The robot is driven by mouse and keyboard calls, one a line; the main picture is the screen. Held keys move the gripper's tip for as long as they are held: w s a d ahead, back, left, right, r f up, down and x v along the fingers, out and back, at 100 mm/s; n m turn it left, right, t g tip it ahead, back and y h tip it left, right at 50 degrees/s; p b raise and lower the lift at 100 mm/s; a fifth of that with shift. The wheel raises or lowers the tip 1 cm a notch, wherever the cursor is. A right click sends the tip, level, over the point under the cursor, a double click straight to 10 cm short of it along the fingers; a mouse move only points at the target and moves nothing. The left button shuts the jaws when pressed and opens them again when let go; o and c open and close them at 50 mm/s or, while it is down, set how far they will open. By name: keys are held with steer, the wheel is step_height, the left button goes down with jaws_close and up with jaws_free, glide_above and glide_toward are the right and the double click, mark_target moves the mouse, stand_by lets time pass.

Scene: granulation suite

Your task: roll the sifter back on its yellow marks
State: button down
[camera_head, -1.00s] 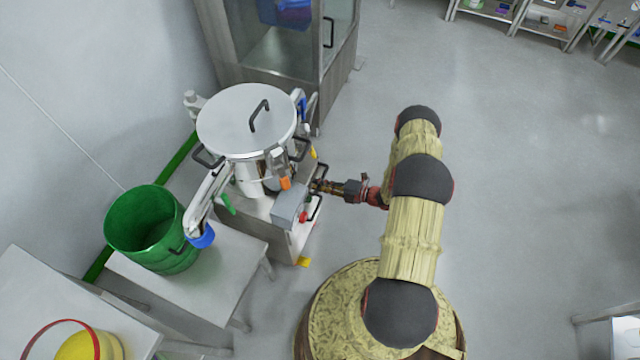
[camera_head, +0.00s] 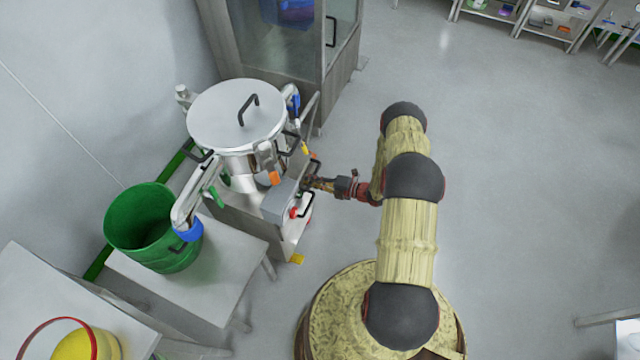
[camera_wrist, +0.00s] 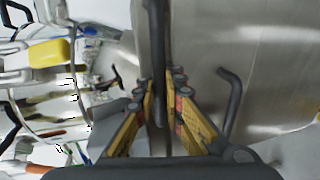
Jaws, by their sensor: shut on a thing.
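The sifter (camera_head: 235,115) is a round steel drum with a grey lid, standing on a boxy wheeled steel base beside the wall bench. Its white spout arm, with a blue end (camera_head: 188,232), reaches down at the green bin's right rim. A yellow floor mark (camera_head: 297,259) shows at the base's near right corner; other marks are hidden or cannot be told. My gripper (camera_head: 308,183) is at the sifter's right side. In the wrist view, my gripper (camera_wrist: 160,105) is shut on a dark upright bar (camera_wrist: 155,50), the sifter's handle.
A green bin (camera_head: 150,232) stands on a low steel table (camera_head: 215,285) close left of the sifter. A glass-fronted cabinet (camera_head: 345,70) stands right behind it. A yellow bucket (camera_head: 85,345) is at the lower left. The floor to the right is open.

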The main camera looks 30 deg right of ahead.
mark_target(289, 169)
steer(key=r+b+x, duration=0.1)
steer(key=x, duration=0.5)
steer(key=r+b+x, duration=0.2)
steer(key=x, duration=0.5)
steer(key=w+r+b+x, duration=0.1)
steer(key=b+x, duration=0.1)
steer(key=x, duration=0.5)
steer(key=shift+w+a+r, duration=0.15)
steer(key=shift+a+r, duration=0.2)
steer(key=shift+a, duration=0.05)
steer(key=c, duration=2.2)
jaws_free()
steer(key=shift+o, duration=1.4)
steer(key=shift+f, duration=0.1)
steer(key=shift+s+d, duration=0.1)
steer(key=shift+s, duration=0.15)
steer(key=v, duration=1.1)
steer(key=shift+s+d, duration=0.25)
